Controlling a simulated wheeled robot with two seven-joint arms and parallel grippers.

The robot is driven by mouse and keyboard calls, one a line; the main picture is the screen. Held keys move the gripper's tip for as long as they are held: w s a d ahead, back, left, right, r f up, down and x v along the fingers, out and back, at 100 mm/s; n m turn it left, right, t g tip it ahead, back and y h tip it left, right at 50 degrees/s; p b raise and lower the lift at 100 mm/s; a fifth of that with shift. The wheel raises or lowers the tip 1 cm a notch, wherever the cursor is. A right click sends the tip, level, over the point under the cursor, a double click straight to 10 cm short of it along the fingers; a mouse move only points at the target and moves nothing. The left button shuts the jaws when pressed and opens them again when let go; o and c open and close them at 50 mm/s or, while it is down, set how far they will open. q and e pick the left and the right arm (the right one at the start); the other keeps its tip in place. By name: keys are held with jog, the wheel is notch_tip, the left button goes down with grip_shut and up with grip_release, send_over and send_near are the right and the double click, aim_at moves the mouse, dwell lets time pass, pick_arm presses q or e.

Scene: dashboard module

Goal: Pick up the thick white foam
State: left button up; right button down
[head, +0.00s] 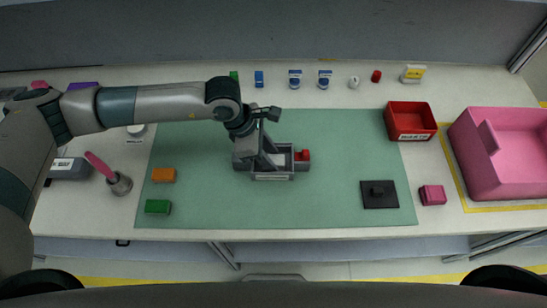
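My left arm comes in from the left, and its gripper (268,158) points down at a grey open box (272,177) on the green mat. A white piece (283,160) shows inside the box beside the gripper; it may be the thick white foam, but it is small and partly hidden. The fingertips are too small and covered to tell whether they are open or shut, or touch the white piece. A red block (302,155) sits at the box's right end. My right gripper is not in view.
The green mat (340,200) holds an orange block (163,175), a green block (158,207) and a black plate (380,194). A red bin (409,118) and a large pink bin (480,185) stand right. Several small items line the back. The mat's front middle is clear.

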aim_at(279, 159)
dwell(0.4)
pick_arm(q)
jog(key=c, duration=0.7)
jog(key=shift+r, duration=0.1)
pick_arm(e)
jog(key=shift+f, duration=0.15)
